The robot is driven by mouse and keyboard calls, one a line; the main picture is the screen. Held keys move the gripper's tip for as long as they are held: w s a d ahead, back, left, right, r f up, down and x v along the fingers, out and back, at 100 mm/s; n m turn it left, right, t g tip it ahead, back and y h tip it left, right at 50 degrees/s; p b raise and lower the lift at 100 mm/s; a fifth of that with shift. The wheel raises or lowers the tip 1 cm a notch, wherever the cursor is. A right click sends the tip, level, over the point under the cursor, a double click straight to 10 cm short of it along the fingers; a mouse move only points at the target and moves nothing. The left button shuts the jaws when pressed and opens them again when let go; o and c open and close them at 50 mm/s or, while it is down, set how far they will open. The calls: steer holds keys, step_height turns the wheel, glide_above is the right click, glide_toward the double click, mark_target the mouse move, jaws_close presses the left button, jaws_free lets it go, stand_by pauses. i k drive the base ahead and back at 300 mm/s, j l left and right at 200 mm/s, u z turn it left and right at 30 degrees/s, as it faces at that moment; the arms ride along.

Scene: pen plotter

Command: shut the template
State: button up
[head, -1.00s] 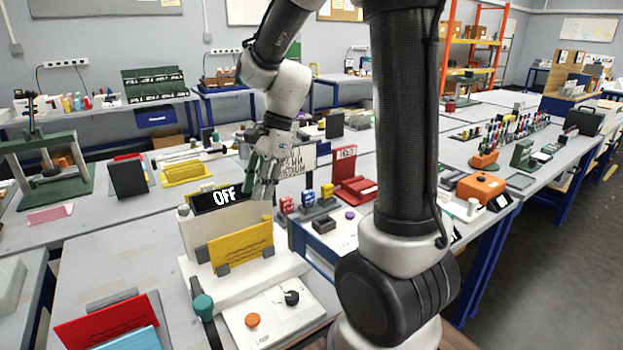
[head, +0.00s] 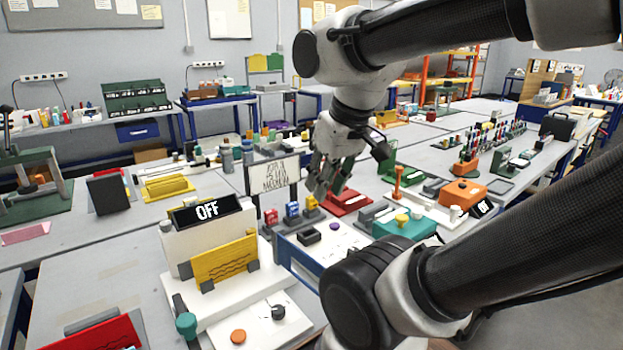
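The template looks to be the yellow plate with dark wavy lines (head: 224,262), held by grey blocks. It stands nearly upright on the white plotter (head: 200,240), below the black display reading OFF (head: 207,210). The plotter's front has an orange button (head: 238,337), a black knob (head: 278,312) and a teal-knobbed lever (head: 187,325). My gripper (head: 328,184) hangs to the right of the plotter and farther back, well apart from the template. Its fingers are spread, with nothing seen between them.
Just right of the plotter is a blue-framed station (head: 305,250) with small coloured blocks and a lettered sign (head: 274,177) behind. A red stand (head: 347,202) is beneath my gripper. A teal box (head: 404,225) stands farther right. A red plate (head: 105,335) lies at the front left.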

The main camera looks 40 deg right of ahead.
mark_target(286, 249)
steer(key=k+l+u, duration=0.2)
steer(key=l, duration=0.35)
steer(key=k+l+u, duration=0.2)
steer(key=l, duration=0.3)
steer(key=k+l+u, duration=0.2)
steer(key=l, duration=0.3)
steer(key=k+l+u, duration=0.2)
steer(key=l, duration=0.2)
steer(key=k+l+u, duration=0.2)
steer(key=k+l, duration=0.15)
steer(key=k, duration=0.65)
steer(key=i+l+u, duration=0.2)
steer(key=i+l, duration=0.4)
steer(key=l, duration=0.1)
